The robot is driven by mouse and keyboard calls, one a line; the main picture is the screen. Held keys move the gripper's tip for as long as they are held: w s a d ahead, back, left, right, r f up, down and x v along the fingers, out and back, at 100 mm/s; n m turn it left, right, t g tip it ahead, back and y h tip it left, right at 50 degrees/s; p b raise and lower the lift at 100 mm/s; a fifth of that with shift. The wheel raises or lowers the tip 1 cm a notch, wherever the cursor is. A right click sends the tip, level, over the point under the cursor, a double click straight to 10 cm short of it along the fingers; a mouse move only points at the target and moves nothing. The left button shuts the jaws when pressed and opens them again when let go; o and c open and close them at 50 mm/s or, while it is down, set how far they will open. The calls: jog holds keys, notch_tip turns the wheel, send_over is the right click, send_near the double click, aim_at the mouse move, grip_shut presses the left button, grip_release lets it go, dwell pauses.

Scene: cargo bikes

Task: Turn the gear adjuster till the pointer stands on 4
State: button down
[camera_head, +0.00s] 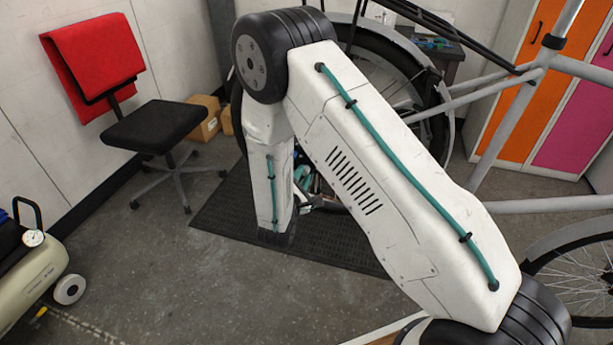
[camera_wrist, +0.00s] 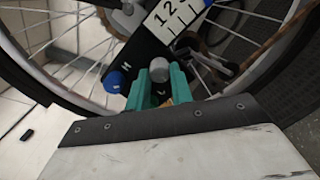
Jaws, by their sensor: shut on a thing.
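In the wrist view, my gripper (camera_wrist: 159,88) has its two teal fingers shut on a grey round knob (camera_wrist: 159,69), which appears to be the gear adjuster. The knob sits on a dark plate in front of a spoked wheel. A white scale (camera_wrist: 178,18) with black digits and tick marks is at the top; 1 and 2 are readable, and the rest is cut off by the frame's edge. I cannot make out the pointer or its number. In the head view, my arm hides the knob and the scale, and only some teal of the gripper (camera_head: 303,173) shows.
A dark crank-like part (camera_wrist: 232,68) and a chain are to the right. In the head view, a black mat (camera_head: 335,240) lies below, and a red-backed chair (camera_head: 150,125) stands left.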

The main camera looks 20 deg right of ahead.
jog(key=shift+s+d+f, duration=0.1)
jog(key=shift+s+f, duration=0.05)
jog(key=c, duration=1.2)
grip_release()
jog(key=shift+c, duration=0.2)
jog(key=v, duration=0.7)
jog(key=shift+s+a, duration=0.25)
jog(key=shift+a, duration=0.05)
